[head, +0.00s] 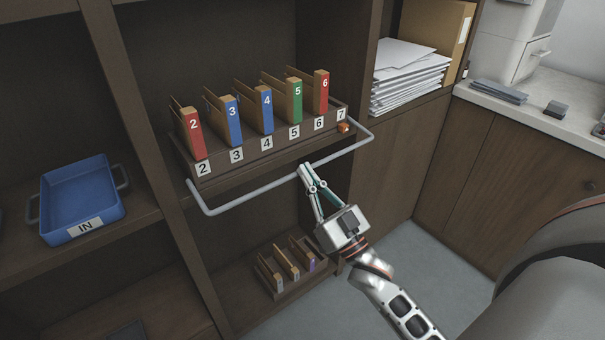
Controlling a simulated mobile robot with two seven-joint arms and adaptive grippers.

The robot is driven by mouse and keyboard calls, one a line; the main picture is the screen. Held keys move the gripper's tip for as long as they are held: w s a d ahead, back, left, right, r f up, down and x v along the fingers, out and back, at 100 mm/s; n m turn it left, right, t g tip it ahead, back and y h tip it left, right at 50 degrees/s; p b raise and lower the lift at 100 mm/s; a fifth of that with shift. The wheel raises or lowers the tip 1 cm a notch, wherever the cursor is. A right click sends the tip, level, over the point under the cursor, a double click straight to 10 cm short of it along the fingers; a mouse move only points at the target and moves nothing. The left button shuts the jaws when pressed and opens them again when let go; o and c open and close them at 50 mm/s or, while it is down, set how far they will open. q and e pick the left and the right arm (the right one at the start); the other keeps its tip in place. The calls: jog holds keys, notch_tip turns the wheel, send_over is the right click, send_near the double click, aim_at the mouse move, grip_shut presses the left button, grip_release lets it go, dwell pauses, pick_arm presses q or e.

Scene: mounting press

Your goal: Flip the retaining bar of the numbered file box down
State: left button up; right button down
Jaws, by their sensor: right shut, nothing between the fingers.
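The numbered file box (262,154) is a brown wooden tray on the middle shelf, with labels 2 to 7 along its front. It holds upright files with red, blue and green numbered spines. Its retaining bar (252,192) is a light grey U-shaped rod joined near the box's two ends. The long part of the bar shows in front of and below the box's front face, clear of the files. My right gripper (305,172) is shut and empty, with its fingertips at the middle of the bar; I cannot tell whether they touch. My left gripper is out of view.
A blue IN tray (82,203) sits on the left shelf. A smaller file holder (287,266) stands on the shelf below. A paper stack (408,78) lies in the right compartment. Wooden uprights (160,165) flank the box's compartment. Open floor lies at lower right.

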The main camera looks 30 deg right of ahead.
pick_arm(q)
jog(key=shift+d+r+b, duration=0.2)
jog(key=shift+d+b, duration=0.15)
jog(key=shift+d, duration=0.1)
pick_arm(e)
jog(key=shift+f, duration=0.55)
